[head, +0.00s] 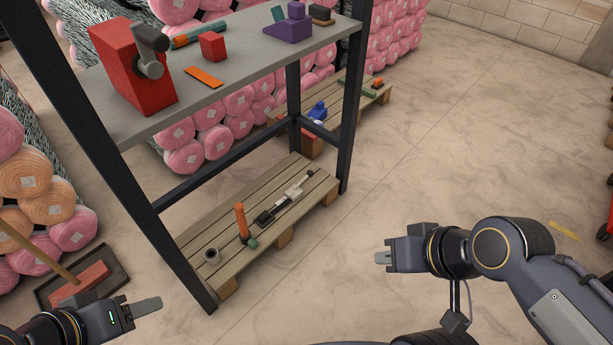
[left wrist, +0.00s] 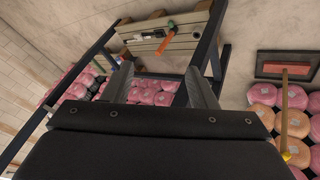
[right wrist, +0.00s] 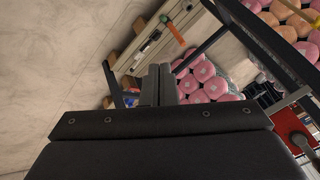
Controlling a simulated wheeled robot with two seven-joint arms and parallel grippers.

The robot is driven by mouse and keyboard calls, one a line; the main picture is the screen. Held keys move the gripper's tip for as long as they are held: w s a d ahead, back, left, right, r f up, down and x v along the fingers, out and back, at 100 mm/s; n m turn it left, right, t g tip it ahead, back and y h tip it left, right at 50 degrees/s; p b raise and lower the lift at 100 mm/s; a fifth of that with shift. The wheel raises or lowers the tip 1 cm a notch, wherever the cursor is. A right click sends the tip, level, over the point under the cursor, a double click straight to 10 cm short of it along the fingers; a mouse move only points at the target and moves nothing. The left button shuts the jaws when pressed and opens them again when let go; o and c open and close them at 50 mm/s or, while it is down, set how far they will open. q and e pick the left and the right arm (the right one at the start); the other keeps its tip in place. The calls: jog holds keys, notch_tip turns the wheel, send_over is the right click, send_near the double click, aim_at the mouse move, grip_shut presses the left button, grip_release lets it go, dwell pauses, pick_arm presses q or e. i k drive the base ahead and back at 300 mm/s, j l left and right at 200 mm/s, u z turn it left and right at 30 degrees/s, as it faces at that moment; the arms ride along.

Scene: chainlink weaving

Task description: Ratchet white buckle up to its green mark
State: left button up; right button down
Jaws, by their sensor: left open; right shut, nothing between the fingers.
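A small white piece (head: 294,192), probably the white buckle, lies on a dark strip on the low slatted pallet (head: 190,240) under the shelf. A green mark cannot be made out on it at this size. My left gripper (head: 150,306) is at the lower left of the head view, apart from the pallet. In the left wrist view its fingers (left wrist: 160,88) are open with nothing between them. My right gripper (head: 382,258) is over bare floor to the right of the pallet. In the right wrist view its fingers (right wrist: 158,84) are together and empty.
An orange-handled tool (head: 242,220) with a green end and a dark ring (head: 211,255) are on the pallet. Dark shelf posts (head: 150,215) and the grey upper shelf (head: 235,65) frame it. A red block device (head: 130,65) stands above.

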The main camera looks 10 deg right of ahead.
aim_at(309, 174)
jog(key=i+l+u, duration=0.55)
jog(key=l, duration=0.25)
jog(key=i+l+u, duration=0.4)
jog(key=i+l, duration=0.15)
jog(key=i, duration=0.1)
